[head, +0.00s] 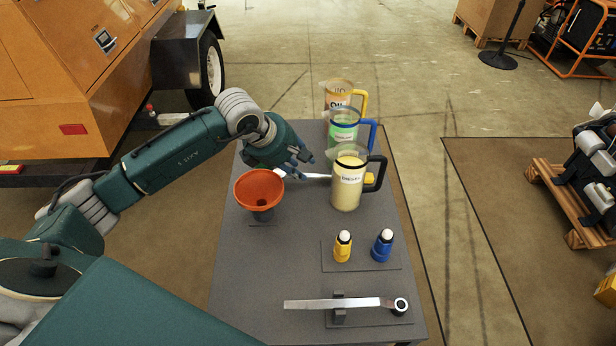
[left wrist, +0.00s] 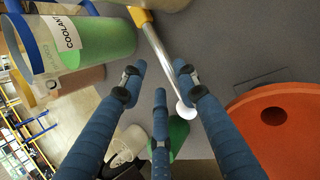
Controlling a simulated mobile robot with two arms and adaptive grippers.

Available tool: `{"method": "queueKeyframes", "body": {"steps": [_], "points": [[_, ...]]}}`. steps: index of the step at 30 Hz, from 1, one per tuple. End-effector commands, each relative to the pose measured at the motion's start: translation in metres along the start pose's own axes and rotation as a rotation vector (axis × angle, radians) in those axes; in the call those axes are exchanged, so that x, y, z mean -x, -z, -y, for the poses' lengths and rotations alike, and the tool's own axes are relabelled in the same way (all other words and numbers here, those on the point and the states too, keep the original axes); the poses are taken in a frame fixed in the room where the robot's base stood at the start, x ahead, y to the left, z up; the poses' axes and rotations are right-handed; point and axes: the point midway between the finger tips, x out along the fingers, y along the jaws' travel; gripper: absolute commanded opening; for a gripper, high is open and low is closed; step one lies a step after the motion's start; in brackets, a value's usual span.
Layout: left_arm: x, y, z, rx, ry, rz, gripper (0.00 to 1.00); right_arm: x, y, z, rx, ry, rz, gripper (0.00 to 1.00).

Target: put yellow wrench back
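The yellow wrench (head: 317,176) lies on the grey table behind the cream-filled jug (head: 347,185), which hides part of it. Its yellow grip shows right of the jug and its pale end points left. In the left wrist view the wrench's metal shaft (left wrist: 160,50) runs from the yellow part at the top to a round white end. My left gripper (head: 303,165) is over the wrench's left part, beside the jug. Its fingers (left wrist: 160,75) are spread, with the shaft passing across the gap between them; I see no grip on it. My right gripper is not in view.
An orange funnel (head: 259,190) stands close left of the gripper. A green coolant jug (head: 344,130) and an oil jug (head: 338,95) stand behind. Yellow (head: 343,247) and blue (head: 382,247) bottles and another wrench (head: 330,304) on a holder are at the front.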

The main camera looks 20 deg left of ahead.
Motion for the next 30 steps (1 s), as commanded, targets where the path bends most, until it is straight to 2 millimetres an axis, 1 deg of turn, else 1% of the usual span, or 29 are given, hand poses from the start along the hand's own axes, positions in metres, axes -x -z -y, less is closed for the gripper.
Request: {"method": "queueKeyframes", "body": {"steps": [5, 9, 13, 16, 22, 23, 24, 26, 27, 30], "points": [[-0.012, -0.002, 0.001, 0.001, 0.002, 0.002, 0.31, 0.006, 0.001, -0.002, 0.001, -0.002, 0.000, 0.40], [-0.033, -0.005, 0.004, 0.003, 0.004, 0.002, 0.31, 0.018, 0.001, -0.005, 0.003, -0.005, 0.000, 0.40], [-0.051, -0.004, 0.003, 0.002, 0.001, 0.001, 0.31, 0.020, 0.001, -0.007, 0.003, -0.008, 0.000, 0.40], [-0.057, -0.004, 0.003, 0.000, 0.000, 0.002, 0.31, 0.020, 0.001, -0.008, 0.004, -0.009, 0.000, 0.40], [-0.058, -0.003, 0.003, -0.001, -0.001, 0.001, 0.31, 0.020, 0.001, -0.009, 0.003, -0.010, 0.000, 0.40], [-0.058, -0.003, 0.003, -0.001, -0.001, 0.001, 0.29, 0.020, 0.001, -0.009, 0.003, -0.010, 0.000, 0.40], [-0.058, -0.003, 0.003, -0.001, -0.001, 0.001, 0.21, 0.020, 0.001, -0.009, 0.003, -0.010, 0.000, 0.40], [-0.058, -0.003, 0.003, -0.001, -0.001, 0.001, 0.09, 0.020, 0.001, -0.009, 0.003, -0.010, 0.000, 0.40], [-0.058, -0.003, 0.003, -0.001, -0.001, 0.001, 0.01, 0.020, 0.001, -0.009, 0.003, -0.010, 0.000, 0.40], [-0.058, -0.003, 0.003, -0.001, -0.001, 0.001, 0.00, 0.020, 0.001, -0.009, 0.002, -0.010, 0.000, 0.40]]}}
